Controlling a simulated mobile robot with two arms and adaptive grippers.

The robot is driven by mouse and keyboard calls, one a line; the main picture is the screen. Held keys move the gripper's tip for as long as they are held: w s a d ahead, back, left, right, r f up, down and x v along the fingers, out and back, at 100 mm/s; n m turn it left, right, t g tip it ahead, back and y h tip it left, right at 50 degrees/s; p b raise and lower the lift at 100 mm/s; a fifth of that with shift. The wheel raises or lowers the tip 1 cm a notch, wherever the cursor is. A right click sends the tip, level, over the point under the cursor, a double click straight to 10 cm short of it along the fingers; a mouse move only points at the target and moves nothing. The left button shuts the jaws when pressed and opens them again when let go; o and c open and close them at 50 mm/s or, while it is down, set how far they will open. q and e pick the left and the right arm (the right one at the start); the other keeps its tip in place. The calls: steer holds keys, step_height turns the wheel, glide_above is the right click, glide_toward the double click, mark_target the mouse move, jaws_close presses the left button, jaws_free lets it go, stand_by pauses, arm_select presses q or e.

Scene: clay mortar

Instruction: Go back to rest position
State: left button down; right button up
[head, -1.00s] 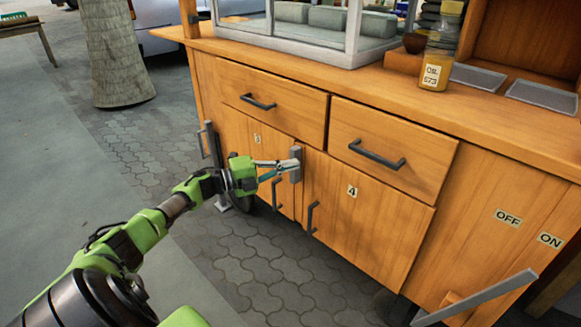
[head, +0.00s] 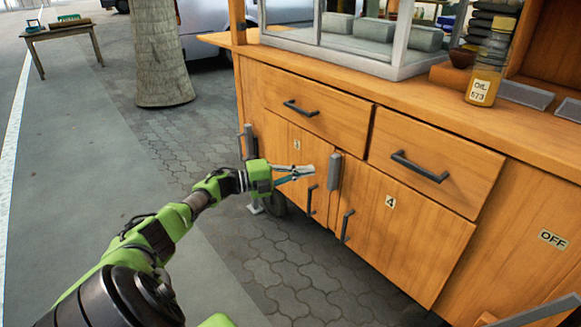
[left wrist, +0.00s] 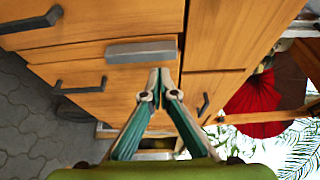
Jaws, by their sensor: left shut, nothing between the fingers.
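My left gripper (head: 313,171) reaches in from the left in the head view, shut and empty in front of the wooden cart's (head: 433,228) lower doors. In the left wrist view its closed fingertips (left wrist: 161,75) meet just below a grey block-shaped latch (left wrist: 142,51). The same latch (head: 334,172) stands upright between the two doors in the head view, to the right of the fingertips, with a small gap. Both lower doors, the right one (head: 391,237) marked 4, are closed. My right gripper is not in view.
Two closed drawers (head: 318,105) with dark handles sit above the doors. An oil bottle (head: 486,75) stands on the counter. A tree trunk (head: 163,60) and a small table (head: 62,32) are further back. The paving (head: 110,190) left of the cart is open.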

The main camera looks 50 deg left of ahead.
arm_select(q)
steer(key=shift+s+a+b, duration=0.25)
steer(key=shift+a+b, duration=0.2)
steer(key=shift+a, duration=0.85)
steer(key=shift+s+a+b, duration=0.2)
steer(key=shift+a+b, duration=0.2)
steer(key=shift+a, duration=0.85)
